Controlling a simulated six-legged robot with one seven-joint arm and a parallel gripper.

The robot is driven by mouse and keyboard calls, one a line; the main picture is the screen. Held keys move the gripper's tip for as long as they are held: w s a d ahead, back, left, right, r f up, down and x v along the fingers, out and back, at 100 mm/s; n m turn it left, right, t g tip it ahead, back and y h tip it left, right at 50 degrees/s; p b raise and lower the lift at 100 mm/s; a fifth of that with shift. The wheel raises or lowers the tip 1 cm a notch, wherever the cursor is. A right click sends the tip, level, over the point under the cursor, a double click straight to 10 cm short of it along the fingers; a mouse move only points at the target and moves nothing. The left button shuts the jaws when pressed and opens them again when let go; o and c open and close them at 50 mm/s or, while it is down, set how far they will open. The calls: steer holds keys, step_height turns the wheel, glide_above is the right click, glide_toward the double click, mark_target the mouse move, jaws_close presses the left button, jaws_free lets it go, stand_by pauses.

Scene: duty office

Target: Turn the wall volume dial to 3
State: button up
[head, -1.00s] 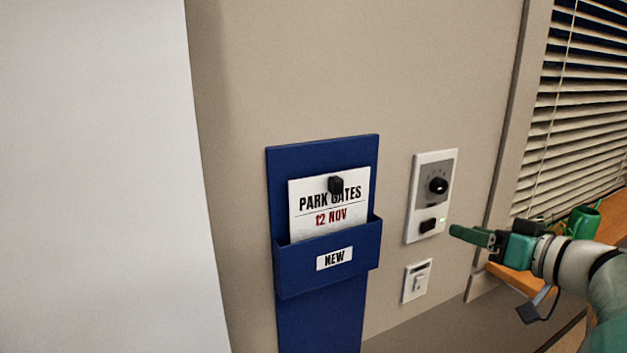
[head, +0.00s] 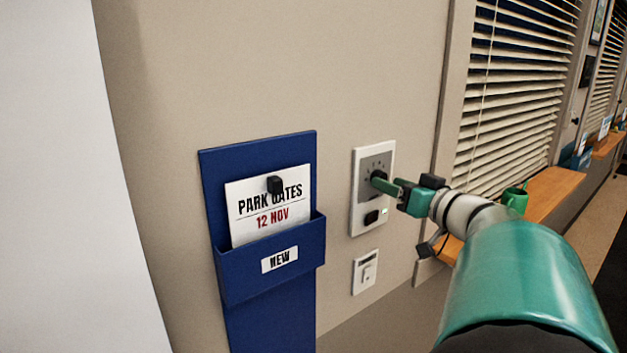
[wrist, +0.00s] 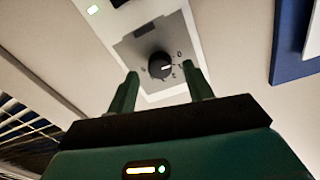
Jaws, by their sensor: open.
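The black volume dial (wrist: 161,66) sits on a grey scale plate on a white wall panel (head: 358,222). In the wrist view the dial shows a white pointer line. The scale marks around it are too small to read. My gripper (wrist: 160,84) is open, with its two green fingertips on either side of the dial in that view. In the head view my gripper (head: 380,184) is at the dial and hides part of it. I cannot tell whether the fingers touch the dial.
A smaller white switch plate (head: 365,272) is underneath. A blue wall holder (head: 270,295) with a card is left. A window with blinds and an orange sill (head: 552,190) holding a green mug (head: 515,199) are right.

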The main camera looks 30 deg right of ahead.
steer(key=shift+w, duration=0.9)
steer(key=c, duration=1)
steer(key=shift+o, duration=0.2)
steer(key=shift+m, duration=0.3)
steer(key=m, duration=1)
steer(key=m+y, duration=0.1)
steer(key=m, duration=0.9)
steer(key=shift+d+r+g, duration=0.1)
steer(key=shift+g, duration=0.2)
